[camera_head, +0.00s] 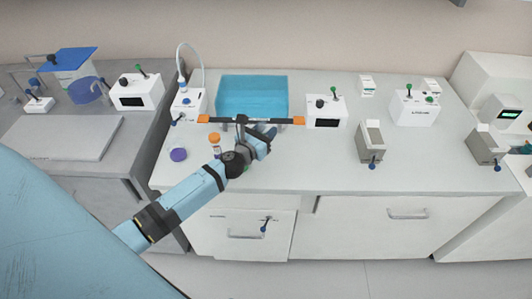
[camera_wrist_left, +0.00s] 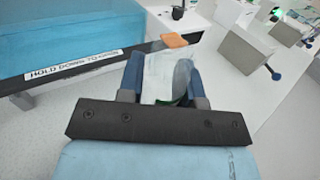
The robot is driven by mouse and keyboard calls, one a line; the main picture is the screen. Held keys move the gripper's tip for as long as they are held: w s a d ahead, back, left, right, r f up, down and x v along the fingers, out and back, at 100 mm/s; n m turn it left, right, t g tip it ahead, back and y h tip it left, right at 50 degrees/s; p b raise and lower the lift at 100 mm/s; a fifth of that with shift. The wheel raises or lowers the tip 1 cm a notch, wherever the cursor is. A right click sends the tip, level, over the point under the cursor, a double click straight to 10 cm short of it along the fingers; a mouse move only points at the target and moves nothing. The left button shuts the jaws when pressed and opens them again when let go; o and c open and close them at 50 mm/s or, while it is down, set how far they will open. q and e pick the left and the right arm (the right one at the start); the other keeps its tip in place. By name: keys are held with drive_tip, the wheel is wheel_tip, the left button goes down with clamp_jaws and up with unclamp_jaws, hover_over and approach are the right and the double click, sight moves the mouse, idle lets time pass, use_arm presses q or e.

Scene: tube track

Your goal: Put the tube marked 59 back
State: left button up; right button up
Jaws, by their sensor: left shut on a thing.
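My left gripper (camera_head: 262,138) reaches over the counter, just in front of the blue box. In the left wrist view, its two blue fingers (camera_wrist_left: 163,85) are shut on a pale, translucent tube (camera_wrist_left: 166,74) with some green at its near end. I cannot read a number on it. In the head view the tube is hidden by the gripper. A dark bar (camera_head: 275,121) with orange ends runs along the box's front, close to the gripper; its label in the wrist view reads "HOLD DOWN TO OPEN". My right gripper is not in view.
The blue box (camera_head: 252,84) stands at the counter's back. An orange-capped bottle (camera_head: 214,139) and a purple round thing (camera_head: 178,155) are left of the gripper. White devices (camera_head: 326,108) and a grey box (camera_head: 370,143) stand to the right. The counter's front middle is clear.

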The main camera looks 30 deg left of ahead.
use_arm(q)
wheel_tip(320, 180, down, 3)
drive_tip(key=shift+b, duration=0.5)
drive_tip(key=shift+f, duration=0.15)
drive_tip(key=shift+f+b, duration=0.3)
wheel_tip(320, 180, down, 3)
drive_tip(key=shift+f+b, duration=0.1)
drive_tip(key=shift+b, duration=1)
drive_tip(key=o, duration=0.9)
drive_tip(key=shift+o, duration=0.2)
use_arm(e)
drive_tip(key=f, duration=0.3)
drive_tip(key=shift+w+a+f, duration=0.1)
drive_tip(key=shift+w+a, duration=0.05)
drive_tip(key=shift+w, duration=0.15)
